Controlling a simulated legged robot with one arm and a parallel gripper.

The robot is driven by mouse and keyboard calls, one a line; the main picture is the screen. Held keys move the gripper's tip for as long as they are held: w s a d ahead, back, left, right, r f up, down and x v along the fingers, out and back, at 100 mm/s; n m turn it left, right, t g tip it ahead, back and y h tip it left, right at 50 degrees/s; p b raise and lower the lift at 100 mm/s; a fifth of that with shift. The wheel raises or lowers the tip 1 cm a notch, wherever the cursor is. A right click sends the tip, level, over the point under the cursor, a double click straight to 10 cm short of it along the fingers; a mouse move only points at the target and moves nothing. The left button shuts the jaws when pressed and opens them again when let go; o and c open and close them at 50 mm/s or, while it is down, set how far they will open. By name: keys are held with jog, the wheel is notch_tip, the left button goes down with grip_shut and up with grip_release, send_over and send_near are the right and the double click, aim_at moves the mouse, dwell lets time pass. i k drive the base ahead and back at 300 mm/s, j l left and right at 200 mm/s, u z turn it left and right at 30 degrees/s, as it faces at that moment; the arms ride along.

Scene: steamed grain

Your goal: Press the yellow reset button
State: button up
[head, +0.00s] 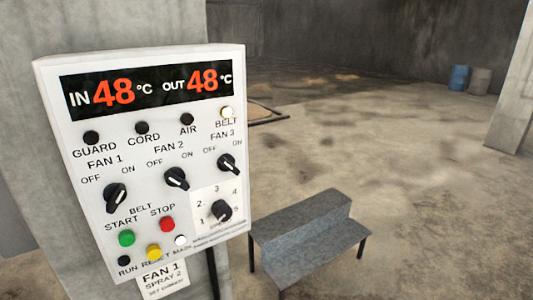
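The yellow reset button (153,252) is on the bottom row of a white control panel (75,205) at the left of the head view. The label under it reads RESET. A green start button (127,238) is above left of it and a red stop button (167,224) is above right. A dark RUN lamp (124,261) is to its left and a lit white MAIN lamp (181,240) to its right. The BELT lamp (227,112) is lit white; the GUARD, CORD and AIR lamps are dark. My gripper is not in view.
The panel stands against a concrete pillar (30,150). A grey metal step bench (308,235) stands on the floor right of the panel. A blue drum (459,77) and a grey drum (480,81) are far back right. The concrete floor between is open.

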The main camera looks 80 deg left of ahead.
aim_at(154, 252)
jog(key=u, duration=3.4)
